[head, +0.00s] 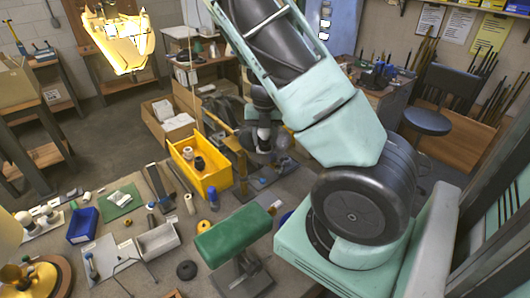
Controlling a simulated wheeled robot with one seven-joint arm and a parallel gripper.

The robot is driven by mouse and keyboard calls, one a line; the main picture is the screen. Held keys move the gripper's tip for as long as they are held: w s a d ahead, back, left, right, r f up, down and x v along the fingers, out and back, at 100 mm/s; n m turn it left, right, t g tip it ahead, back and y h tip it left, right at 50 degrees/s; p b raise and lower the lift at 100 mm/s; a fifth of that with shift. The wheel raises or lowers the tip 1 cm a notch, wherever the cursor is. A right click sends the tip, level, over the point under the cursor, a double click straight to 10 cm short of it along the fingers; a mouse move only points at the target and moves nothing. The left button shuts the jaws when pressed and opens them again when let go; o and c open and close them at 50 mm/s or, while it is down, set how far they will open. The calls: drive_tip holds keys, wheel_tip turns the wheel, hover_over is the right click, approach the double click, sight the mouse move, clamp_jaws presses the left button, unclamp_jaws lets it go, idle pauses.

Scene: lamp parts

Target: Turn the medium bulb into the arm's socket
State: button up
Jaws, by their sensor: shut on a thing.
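My arm rises from the lower right and crosses the upper middle of the head view. Its dark wrist and my gripper (264,146) show small behind it, pointing down over the far part of the bench. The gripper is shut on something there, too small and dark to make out. I cannot tell the medium bulb or the arm's socket apart from the dark parts around the gripper. Several small white rounded pieces (46,211) stand on a light board at the far left; whether they are bulbs is unclear.
A green padded block on a stand (233,234) is nearer. A blue bin (82,226), a grey tray (158,241) and a brass round base (42,279) lie on the left. Some bench between them is bare.

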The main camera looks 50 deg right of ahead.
drive_tip(key=m, duration=0.4)
drive_tip(key=shift+s+f+m, duration=0.15)
drive_tip(key=shift+m, duration=1.05)
drive_tip(key=shift+m, duration=0.3)
drive_tip(key=o, duration=0.7)
drive_tip(key=shift+o, duration=0.2)
